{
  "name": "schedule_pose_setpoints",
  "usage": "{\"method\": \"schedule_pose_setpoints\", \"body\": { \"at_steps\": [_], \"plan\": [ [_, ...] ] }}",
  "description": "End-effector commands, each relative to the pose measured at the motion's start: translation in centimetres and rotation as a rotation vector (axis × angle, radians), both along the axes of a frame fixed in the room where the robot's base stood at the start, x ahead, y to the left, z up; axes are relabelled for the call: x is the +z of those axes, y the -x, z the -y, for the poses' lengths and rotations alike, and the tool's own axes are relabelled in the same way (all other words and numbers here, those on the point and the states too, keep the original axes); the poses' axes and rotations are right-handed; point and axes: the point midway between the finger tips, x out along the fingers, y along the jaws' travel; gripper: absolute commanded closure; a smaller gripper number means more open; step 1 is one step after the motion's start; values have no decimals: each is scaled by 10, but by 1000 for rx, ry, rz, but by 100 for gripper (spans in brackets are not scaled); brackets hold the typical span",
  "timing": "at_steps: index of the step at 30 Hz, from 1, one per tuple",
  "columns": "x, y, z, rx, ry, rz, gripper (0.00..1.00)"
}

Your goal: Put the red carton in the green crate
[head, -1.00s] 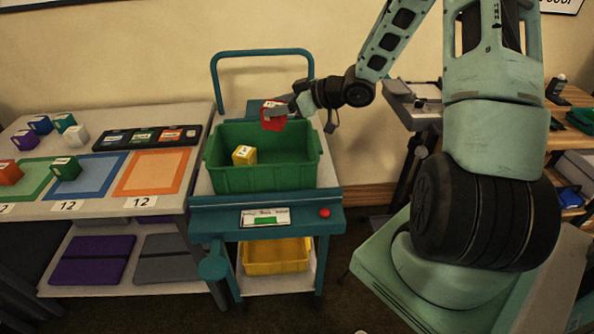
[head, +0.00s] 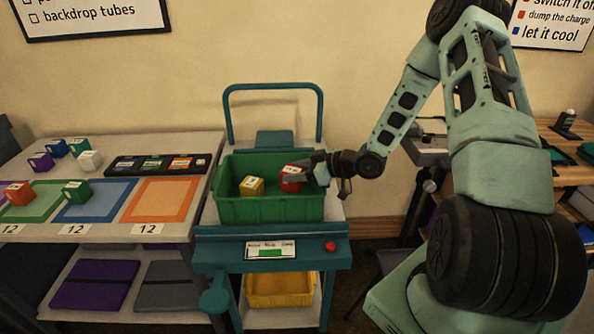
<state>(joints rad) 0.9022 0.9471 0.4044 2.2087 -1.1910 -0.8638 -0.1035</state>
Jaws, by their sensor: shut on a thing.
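The red carton (head: 290,179) is inside the green crate (head: 270,209), on its right side, a little tilted. My gripper (head: 299,177) reaches into the crate from the right and is shut on the red carton. Whether the carton touches the crate floor I cannot tell. A yellow carton (head: 251,187) lies in the crate just left of the red one. The crate stands on the top of a teal cart (head: 215,236).
The cart has a tall handle (head: 272,86) behind the crate and a yellow bin (head: 280,290) on its lower shelf. The table at left (head: 150,232) holds several coloured cartons, coloured squares and a black tray (head: 160,165). Another bench stands at right.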

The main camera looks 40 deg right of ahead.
Motion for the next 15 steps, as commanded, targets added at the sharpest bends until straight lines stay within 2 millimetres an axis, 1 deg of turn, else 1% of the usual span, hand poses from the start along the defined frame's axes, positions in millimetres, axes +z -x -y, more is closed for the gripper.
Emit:
{"method": "schedule_pose_setpoints", "body": {
  "at_steps": [6, 15],
  "plan": [
    [0, 0, 0, -1, 1, 2, 76],
    [-9, 0, 0, -1, 0, 0, 76]
  ]
}}
